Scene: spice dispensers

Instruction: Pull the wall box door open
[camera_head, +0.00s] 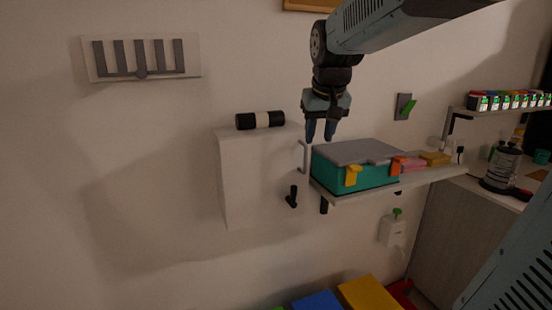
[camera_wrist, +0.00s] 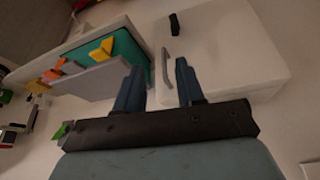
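The white wall box (camera_head: 262,180) is fixed to the wall, with its door appearing closed. Its light grey bar handle (camera_head: 304,157) is upright at the box's right edge. In the wrist view the box (camera_wrist: 240,55) fills the upper right and the handle (camera_wrist: 167,68) shows between my finger outlines. My gripper (camera_head: 319,138) points down above the shelf's left end, its fingertips close to the handle's upper end. The fingers are apart with nothing held (camera_wrist: 158,70). I cannot tell whether a finger touches the handle.
A teal case with a grey lid (camera_head: 355,165) stands on the shelf (camera_head: 425,179), close right of the handle. A black hook (camera_head: 292,197) is below the handle.

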